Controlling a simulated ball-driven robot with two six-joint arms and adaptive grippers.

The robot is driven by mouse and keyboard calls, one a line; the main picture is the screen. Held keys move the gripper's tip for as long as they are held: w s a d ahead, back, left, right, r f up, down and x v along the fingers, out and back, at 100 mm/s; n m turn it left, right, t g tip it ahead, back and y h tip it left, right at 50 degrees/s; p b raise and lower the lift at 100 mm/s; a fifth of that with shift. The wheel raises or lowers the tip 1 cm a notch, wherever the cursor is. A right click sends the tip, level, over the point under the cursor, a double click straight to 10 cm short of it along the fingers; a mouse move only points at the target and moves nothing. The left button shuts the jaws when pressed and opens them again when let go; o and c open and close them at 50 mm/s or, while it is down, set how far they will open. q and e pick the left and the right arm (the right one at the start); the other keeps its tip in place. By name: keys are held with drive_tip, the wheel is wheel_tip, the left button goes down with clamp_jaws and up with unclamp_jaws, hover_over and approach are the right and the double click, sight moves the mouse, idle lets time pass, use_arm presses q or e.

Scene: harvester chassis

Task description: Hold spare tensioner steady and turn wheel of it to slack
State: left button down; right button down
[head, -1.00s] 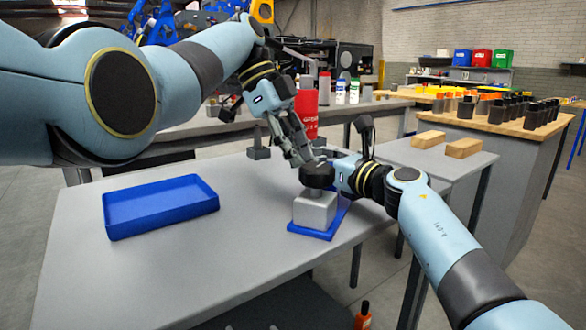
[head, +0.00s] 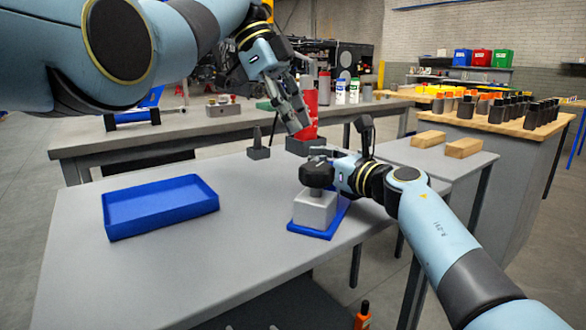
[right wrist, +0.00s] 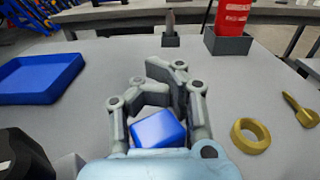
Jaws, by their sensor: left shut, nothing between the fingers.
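The spare tensioner is a pale grey block (head: 314,210) with a black wheel (head: 316,174) on top. It stands upright on a blue base (head: 310,233) near the table's right edge. My left gripper (head: 299,128) is shut and empty, above and behind the wheel and apart from it. My right gripper (head: 338,173) is beside the wheel, on its right; its fingertips are hard to make out there. In the right wrist view its grey fingers (right wrist: 165,92) bend towards each other, with a blue block-like shape (right wrist: 158,130) between them. I cannot tell whether they grip it.
A blue tray (head: 160,207) lies at left on the grey table (head: 235,235). A dark post (head: 258,145) and a red cylinder in a dark holder (head: 300,146) stand behind. A brass ring (right wrist: 250,135) and brass key-like part (right wrist: 299,109) lie at right. The table's front middle is clear.

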idle(0.3)
drive_tip(key=c, duration=1.3)
unclamp_jaws()
drive_tip(key=shift+o, duration=0.3)
drive_tip(key=shift+s+d, duration=0.1)
